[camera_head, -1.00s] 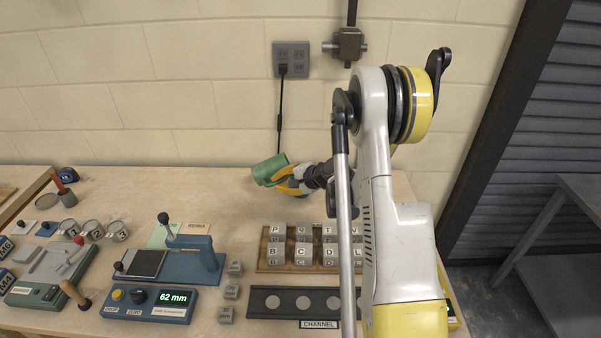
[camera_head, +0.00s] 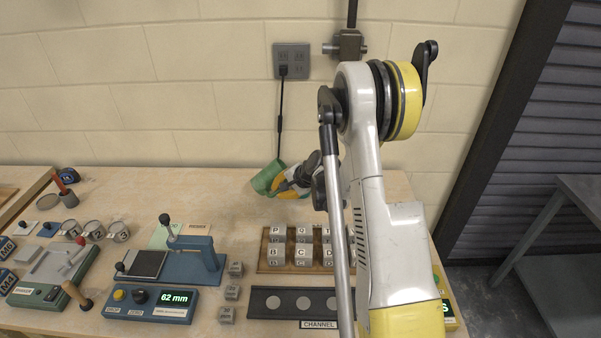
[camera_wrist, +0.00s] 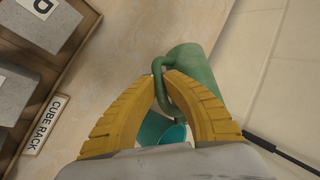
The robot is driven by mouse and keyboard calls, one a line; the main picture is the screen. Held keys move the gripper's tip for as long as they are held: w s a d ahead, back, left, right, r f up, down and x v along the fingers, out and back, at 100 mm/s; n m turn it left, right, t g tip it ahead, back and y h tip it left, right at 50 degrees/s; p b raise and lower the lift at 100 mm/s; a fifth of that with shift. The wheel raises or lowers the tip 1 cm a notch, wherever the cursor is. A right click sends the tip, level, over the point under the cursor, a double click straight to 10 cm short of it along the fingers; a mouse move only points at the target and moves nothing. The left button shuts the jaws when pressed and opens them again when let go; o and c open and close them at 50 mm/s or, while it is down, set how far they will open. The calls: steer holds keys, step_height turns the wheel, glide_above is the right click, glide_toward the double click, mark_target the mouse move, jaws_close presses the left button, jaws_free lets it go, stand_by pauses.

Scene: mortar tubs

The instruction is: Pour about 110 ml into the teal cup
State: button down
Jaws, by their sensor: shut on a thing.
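A green jug (camera_head: 267,177) is tilted near the back of the table in the head view. My gripper (camera_head: 290,181) is at its right side. In the wrist view, the yellow fingers (camera_wrist: 180,88) are shut on the handle of the jug (camera_wrist: 192,65). Between and below the fingers, a teal round shape (camera_wrist: 172,134) shows partly. It looks like the teal cup, but the fingers and wrist hide much of it. I cannot make out the cup apart from the jug in the head view. No falling stream or fill level can be made out.
A cube rack (camera_head: 262,270) with lettered cubes stands in front of my gripper. A blue device (camera_head: 205,262) with a "62 mm" display (camera_head: 173,297) is front left. Several small numbered cans (camera_head: 95,231) stand at left. The wall (camera_head: 200,130) is close behind the jug.

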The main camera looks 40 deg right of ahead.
steer(key=shift+d+f+g+h, duration=0.1)
steer(key=shift+f+g+h, duration=0.2)
steer(key=shift+f+g, duration=0.1)
steer(key=shift+f+b, duration=0.1)
steer(key=shift+b, duration=0.25)
stand_by(1.3)
steer(key=shift+f, duration=0.15)
step_height(320, 180, down, 3)
steer(key=g+h+b, duration=0.1)
steer(key=h+b, duration=0.1)
steer(key=b, duration=0.1)
steer(key=shift+b, duration=0.35)
steer(key=shift+f+g+h+b, duration=0.1)
steer(key=shift+g+h+b, duration=0.4)
steer(key=shift+h+b, duration=0.7)
steer(key=shift+h, duration=0.1)
steer(key=shift+w+r+g+h+b, duration=0.3)
steer(key=shift+r+g+h+b, duration=0.3)
steer(key=shift+h+b, duration=0.55)
steer(key=shift+w+a+r+h+b, duration=0.15)
steer(key=shift+a+r+h+b, duration=0.05)
steer(key=shift+r+h+b, duration=0.8)
steer(key=shift+w+r+h, duration=0.1)
steer(key=shift+r+h, duration=0.25)
steer(key=shift+r, duration=0.05)
